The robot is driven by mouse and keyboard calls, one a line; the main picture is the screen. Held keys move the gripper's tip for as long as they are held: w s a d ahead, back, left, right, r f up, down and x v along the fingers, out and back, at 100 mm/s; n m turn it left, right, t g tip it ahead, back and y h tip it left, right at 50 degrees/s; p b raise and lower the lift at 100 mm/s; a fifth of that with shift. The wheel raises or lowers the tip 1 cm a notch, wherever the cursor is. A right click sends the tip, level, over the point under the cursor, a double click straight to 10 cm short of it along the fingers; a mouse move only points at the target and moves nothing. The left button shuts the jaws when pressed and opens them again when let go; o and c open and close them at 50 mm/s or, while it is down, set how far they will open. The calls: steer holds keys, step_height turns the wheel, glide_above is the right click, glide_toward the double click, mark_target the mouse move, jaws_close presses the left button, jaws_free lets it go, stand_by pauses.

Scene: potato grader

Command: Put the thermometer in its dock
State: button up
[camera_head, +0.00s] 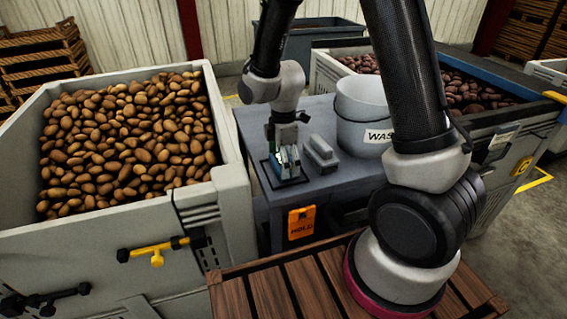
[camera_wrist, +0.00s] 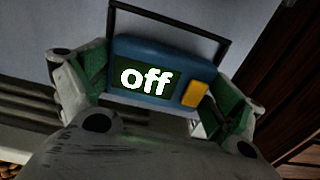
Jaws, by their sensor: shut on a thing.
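The thermometer (camera_wrist: 150,52) is a blue block with a dark screen reading "off" and an orange-yellow button. My gripper (camera_wrist: 158,92) is shut on it, with a green-padded finger at each side in the wrist view. In the head view my gripper (camera_head: 286,158) is low over the grey bench top, above a dark square outline (camera_head: 305,180) that may be the dock. The wrist view shows a thin dark frame (camera_wrist: 172,11) around the thermometer's far end. Whether the thermometer touches the bench or sits inside the frame cannot be told.
A grey block (camera_head: 320,153) stands just right of my gripper. A pale bucket marked "WAS" (camera_head: 352,132) is farther right. A potato crate (camera_head: 228,150) is close on the left; another crate (camera_head: 520,122) is at the right. An orange tag (camera_head: 301,222) hangs on the bench front.

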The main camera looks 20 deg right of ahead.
steer(key=shift+f, duration=0.4)
steer(key=shift+f, duration=0.1)
steer(key=o, duration=0.8)
steer(key=shift+c, duration=0.2)
step_height(320, 180, up, 12)
steer(key=s+d+r+m+t, duration=0.2)
steer(key=s+d+r+m, duration=0.5)
steer(key=s+m, duration=0.2)
steer(key=s+d+r+m+t, duration=0.2)
steer(key=s+d+r+m, duration=0.6)
steer(key=s+m, duration=0.1)
steer(key=shift+s, duration=0.55)
